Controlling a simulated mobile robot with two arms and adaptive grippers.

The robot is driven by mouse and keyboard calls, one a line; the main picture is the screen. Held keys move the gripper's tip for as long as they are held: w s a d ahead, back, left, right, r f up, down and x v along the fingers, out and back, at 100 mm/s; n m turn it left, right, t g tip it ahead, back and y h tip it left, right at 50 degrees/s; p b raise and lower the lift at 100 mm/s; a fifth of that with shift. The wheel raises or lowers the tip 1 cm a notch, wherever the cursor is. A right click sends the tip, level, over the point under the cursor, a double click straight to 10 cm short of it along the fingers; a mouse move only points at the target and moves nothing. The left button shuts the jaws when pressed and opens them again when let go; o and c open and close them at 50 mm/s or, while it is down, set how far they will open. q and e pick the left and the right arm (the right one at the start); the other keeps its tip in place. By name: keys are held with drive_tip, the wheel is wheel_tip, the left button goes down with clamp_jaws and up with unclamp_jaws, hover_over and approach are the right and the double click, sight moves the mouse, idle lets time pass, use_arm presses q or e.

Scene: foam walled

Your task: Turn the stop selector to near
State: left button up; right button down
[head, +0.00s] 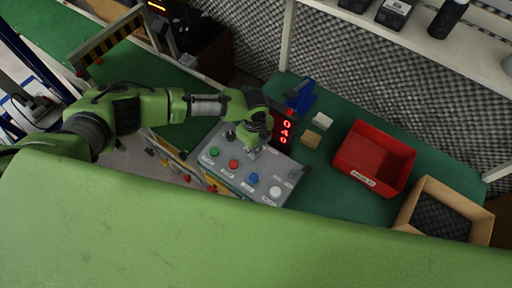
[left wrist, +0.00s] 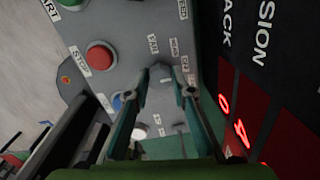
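The grey control panel (head: 232,180) lies on the green bench, with green, red, blue and white buttons along its front. My left gripper (head: 251,148) points down over the panel's upper middle and hides part of it. In the left wrist view the gripper (left wrist: 164,86) has its two fingers apart, one on each side of the small grey stop selector (left wrist: 165,77). Small labels surround the selector; I cannot read its setting surely. Contact with the selector cannot be told. My right gripper is not in view.
A dark display with red digits (head: 285,128) stands just right of the gripper. The red button (left wrist: 100,57) and blue button (left wrist: 117,102) are near the left finger. A red bin (head: 374,158) and a cardboard box (head: 443,211) stand to the right.

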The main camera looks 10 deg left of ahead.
use_arm(q)
drive_tip(key=c, duration=0.3)
drive_tip(key=n+p, duration=0.2)
drive_tip(key=shift+s+r+n, duration=0.1)
drive_tip(key=shift+r+n, duration=0.05)
drive_tip(key=shift+n, duration=0.25)
drive_tip(key=n+p, duration=0.1)
drive_tip(key=n, duration=0.2)
drive_tip(key=shift+p, duration=0.35)
drive_tip(key=shift+n+p, duration=0.55)
drive_tip(key=shift+n, duration=0.85)
drive_tip(key=o, duration=1.1)
